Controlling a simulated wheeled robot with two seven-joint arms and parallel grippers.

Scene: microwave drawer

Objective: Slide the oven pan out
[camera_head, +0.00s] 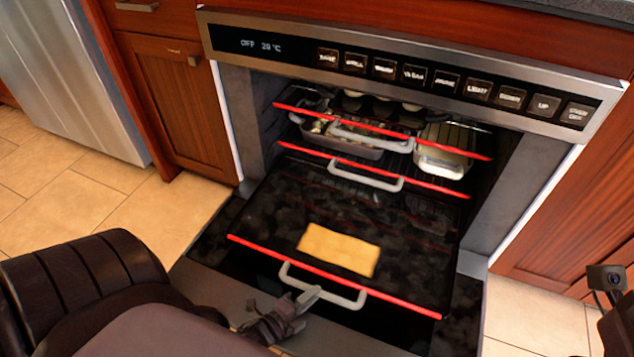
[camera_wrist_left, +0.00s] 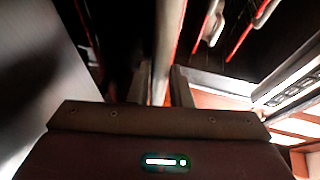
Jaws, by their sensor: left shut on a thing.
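The oven pan (camera_head: 215,215) is a dark flat sheet with a red front edge and a grey loop handle (camera_head: 345,300). It sticks out of the oven, above the lowered door. A flat yellow piece (camera_head: 339,249) lies on it. My left gripper (camera_head: 306,298) is at the left part of this handle and shut on it. In the left wrist view the grey handle (camera_wrist_left: 166,45) runs down to the fingers, whose grip is partly hidden.
The oven (camera_head: 240,120) is open, its door (camera_head: 205,283) lowered under the pan. Higher red-edged racks have another grey handle (camera_head: 366,178); a loaded tray (camera_head: 350,142) and a light dish (camera_head: 443,160) stand inside. Wooden cabinets (camera_head: 170,110) flank the oven. Tiled floor (camera_head: 115,205) is clear at left.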

